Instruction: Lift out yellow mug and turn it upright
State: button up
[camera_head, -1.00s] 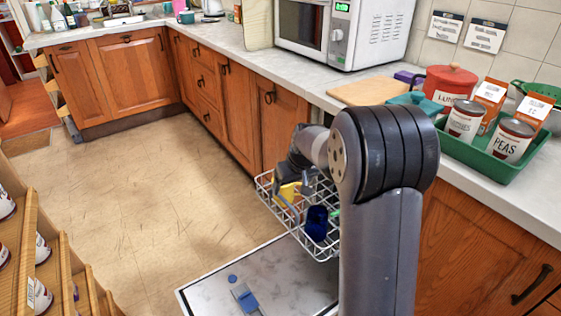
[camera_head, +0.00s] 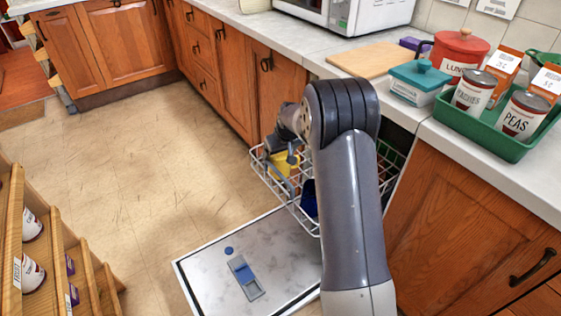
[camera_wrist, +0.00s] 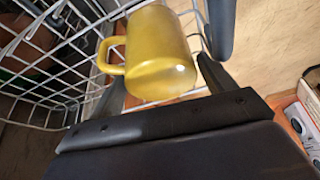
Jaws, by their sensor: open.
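The yellow mug (camera_head: 284,163) is in the white wire rack (camera_head: 266,181) of the open dishwasher. In the wrist view the yellow mug (camera_wrist: 160,55) shows its smooth side and a rounded closed end, with its handle to the left. Its mouth does not show. My gripper (camera_head: 293,157) is open and reaches down at the mug from above, with its grey finger beside the mug. The arm hides part of the rack. Whether the fingers touch the mug cannot be told.
A dark blue item (camera_head: 309,197) stands in the rack near the mug. The open dishwasher door (camera_head: 205,266) lies flat below. The counter holds a wooden board (camera_head: 366,63), a teal box (camera_head: 417,82) and a green tray (camera_head: 479,132) of canisters. A shelf (camera_head: 63,251) stands at left.

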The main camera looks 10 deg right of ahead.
jog(key=shift+w+a+f, duration=0.1)
jog(key=shift+w+f, duration=0.15)
jog(key=shift+f, duration=0.35)
jog(key=shift+c, duration=0.5)
jog(key=c, duration=0.8)
jog(key=shift+r, duration=0.1)
